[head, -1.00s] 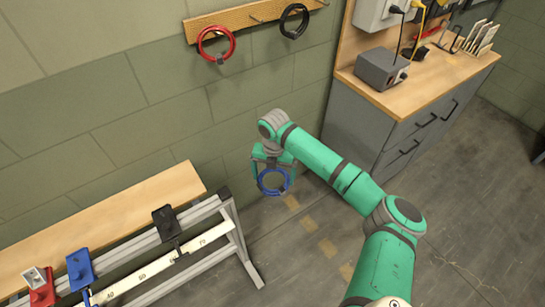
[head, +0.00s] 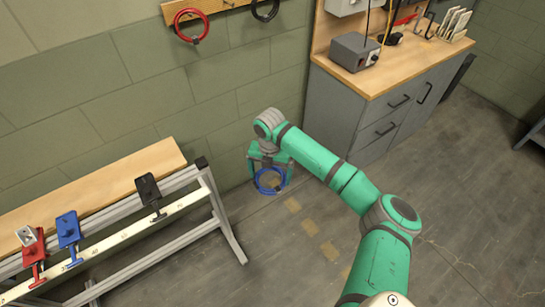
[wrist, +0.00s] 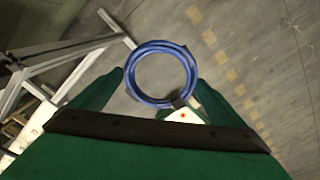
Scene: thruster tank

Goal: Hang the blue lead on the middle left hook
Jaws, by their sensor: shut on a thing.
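The blue lead (head: 270,191) is a coiled ring held in my gripper (head: 269,168), above the floor and right of the bench. In the wrist view the blue lead (wrist: 187,72) sits between the fingers of my gripper (wrist: 160,82), with a dark band at its lower right. The wooden hook rail (head: 215,7) is on the wall at the top of the head view, partly cut off by the frame. A red lead (head: 191,26) and a black lead (head: 265,10) hang from it. The middle left hook cannot be made out clearly.
A wooden bench with a metal frame (head: 222,215) and red, blue and black clamps stands at the left. A grey cabinet with a wooden top (head: 400,85) stands at the right, carrying a grey box (head: 354,52). The floor between them is clear.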

